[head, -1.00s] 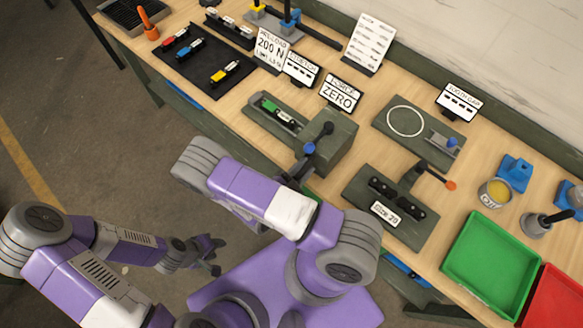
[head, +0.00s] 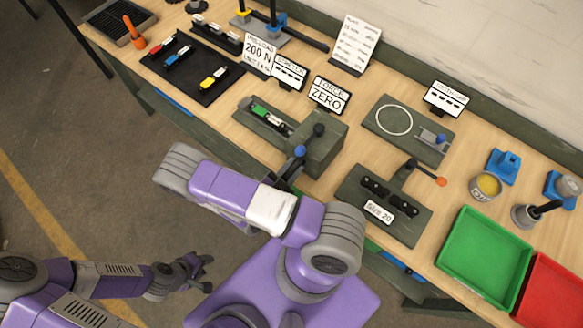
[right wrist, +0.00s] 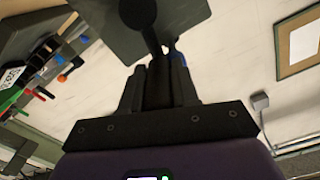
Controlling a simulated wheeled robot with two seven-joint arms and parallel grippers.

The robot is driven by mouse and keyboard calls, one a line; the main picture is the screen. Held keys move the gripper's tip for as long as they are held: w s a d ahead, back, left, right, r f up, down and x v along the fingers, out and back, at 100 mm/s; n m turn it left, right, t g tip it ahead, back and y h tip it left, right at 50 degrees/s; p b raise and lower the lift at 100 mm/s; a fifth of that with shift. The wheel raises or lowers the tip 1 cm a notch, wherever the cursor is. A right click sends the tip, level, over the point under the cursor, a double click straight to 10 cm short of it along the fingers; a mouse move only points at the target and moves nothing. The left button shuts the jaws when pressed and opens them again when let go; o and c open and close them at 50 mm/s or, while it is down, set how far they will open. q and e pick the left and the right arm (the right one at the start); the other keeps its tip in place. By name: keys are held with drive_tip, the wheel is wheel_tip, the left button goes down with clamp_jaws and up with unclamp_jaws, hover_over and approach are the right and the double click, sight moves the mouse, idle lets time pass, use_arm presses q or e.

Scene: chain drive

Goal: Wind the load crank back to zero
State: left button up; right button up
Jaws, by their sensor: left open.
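The load crank is on a green block fixture (head: 322,150) on the bench. A dark knob (head: 319,130) shows on its top, and a blue knob (head: 300,151) is on its near left side. My right gripper (head: 294,168) is at the blue knob, partly hidden by my arm. In the right wrist view its fingers (right wrist: 160,80) are close around a dark part, with a bit of blue at the tips; its grip is unclear. My left gripper (head: 204,273) is open and empty, off the bench's front. A sign (head: 330,94) reads "FORCE ZERO".
A size 20 fixture (head: 381,205) with an orange-tipped lever stands right of the crank block. A plate with a white ring (head: 394,120) lies behind it. Green (head: 487,255) and red (head: 552,292) trays are at right. A black mat (head: 192,70) holds coloured parts at left.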

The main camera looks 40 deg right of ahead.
drive_tip(key=o, duration=0.5)
drive_tip(key=shift+c, duration=0.2)
drive_tip(key=s+a+b, duration=0.1)
drive_tip(key=a, duration=0.6)
drive_tip(key=shift+a, duration=0.3)
drive_tip(key=shift+f, duration=0.1)
